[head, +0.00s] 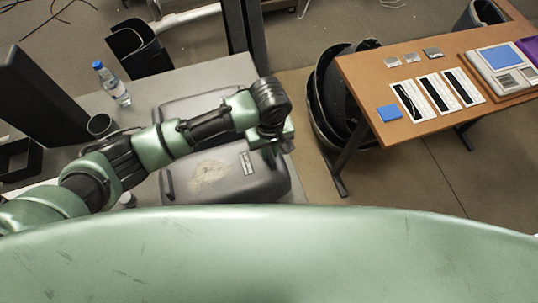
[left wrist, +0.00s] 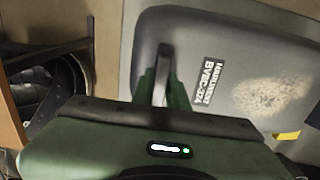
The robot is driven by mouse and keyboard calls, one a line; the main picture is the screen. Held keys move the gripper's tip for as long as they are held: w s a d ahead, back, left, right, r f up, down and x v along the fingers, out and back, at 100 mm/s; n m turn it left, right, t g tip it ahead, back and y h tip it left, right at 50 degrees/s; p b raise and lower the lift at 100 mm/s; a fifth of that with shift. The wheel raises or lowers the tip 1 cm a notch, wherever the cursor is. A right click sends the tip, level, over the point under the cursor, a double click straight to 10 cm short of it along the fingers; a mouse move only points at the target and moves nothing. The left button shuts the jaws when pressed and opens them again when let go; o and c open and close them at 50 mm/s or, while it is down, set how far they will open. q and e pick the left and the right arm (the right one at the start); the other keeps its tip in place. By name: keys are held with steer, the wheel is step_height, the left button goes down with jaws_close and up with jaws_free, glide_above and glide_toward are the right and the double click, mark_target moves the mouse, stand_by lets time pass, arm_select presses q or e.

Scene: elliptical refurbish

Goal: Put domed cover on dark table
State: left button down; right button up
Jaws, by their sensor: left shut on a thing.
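A dark grey domed cover (head: 215,178) with a label and a worn pale patch lies at the grey table's near right side. It also fills much of the left wrist view (left wrist: 225,65). My left gripper (head: 276,148) reaches over the cover's right end. In the left wrist view the gripper's green fingers (left wrist: 163,88) are closed around a dark upright handle on the cover's edge. The dark grey table (head: 225,70) lies under and behind the cover. Whether the cover touches the table is not clear. My right gripper is out of view.
A second grey case (head: 200,103) lies behind the cover, partly hidden by my arm. A brown table (head: 420,125) with cards and a device stands at right, near a black bin (head: 330,95).

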arm_select(q)
steer(key=shift+f, duration=2.2)
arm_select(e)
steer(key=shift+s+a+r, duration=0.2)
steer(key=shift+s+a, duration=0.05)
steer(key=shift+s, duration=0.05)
arm_select(q)
steer(key=c, duration=1.4)
jaws_free()
steer(key=shift+f, duration=0.1)
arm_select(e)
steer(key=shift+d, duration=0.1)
